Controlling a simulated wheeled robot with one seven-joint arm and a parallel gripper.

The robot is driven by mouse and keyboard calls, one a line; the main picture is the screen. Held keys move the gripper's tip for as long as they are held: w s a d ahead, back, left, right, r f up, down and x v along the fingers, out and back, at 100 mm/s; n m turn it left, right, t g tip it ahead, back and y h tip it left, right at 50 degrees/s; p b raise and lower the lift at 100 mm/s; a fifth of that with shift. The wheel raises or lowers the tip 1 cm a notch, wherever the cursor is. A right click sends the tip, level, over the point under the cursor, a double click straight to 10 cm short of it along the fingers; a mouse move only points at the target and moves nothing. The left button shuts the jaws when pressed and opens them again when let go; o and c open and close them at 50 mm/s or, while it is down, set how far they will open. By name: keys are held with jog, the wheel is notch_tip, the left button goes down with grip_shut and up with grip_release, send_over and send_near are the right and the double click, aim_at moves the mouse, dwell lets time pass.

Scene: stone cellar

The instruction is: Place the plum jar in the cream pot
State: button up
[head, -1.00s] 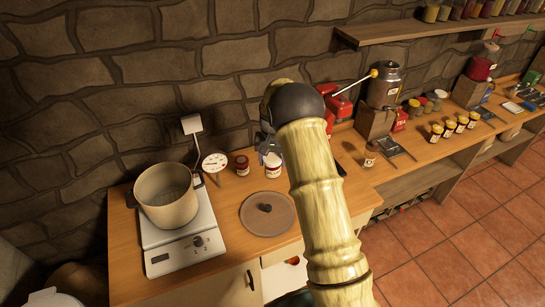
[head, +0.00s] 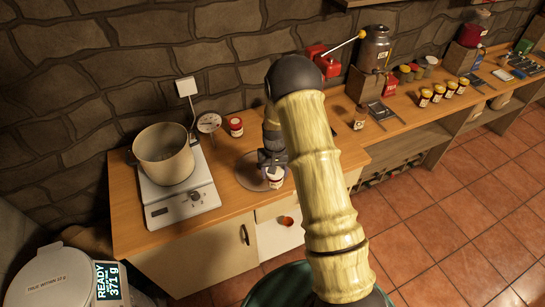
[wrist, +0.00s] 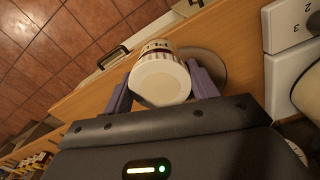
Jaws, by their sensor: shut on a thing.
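The plum jar (head: 275,180) has a pale cap and a red and white label. It also shows in the wrist view (wrist: 160,82), cap facing the camera. My gripper (head: 273,165) is shut on it, with a finger on either side in the wrist view (wrist: 163,88). I hold the jar over the right part of the flat pot lid, near the counter's front edge; its exact height is hard to tell.
The round pot lid (head: 243,177) lies on the counter, partly hidden by my arm. A red-capped jar (head: 235,127) and a dial gauge (head: 208,122) stand near the wall. A red cup-like thing (head: 287,221) shows below the counter.

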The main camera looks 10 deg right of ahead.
jog(key=s+f+b, duration=0.3)
jog(key=f+b, duration=0.1)
jog(key=f, duration=0.2)
jog(key=s+f+n+b, duration=0.1)
jog(key=s+f+b, duration=0.3)
jog(key=f, duration=0.3)
jog(key=shift+s+b, duration=0.25)
jog(key=shift+b, duration=0.15)
jog(key=shift+f, duration=0.1)
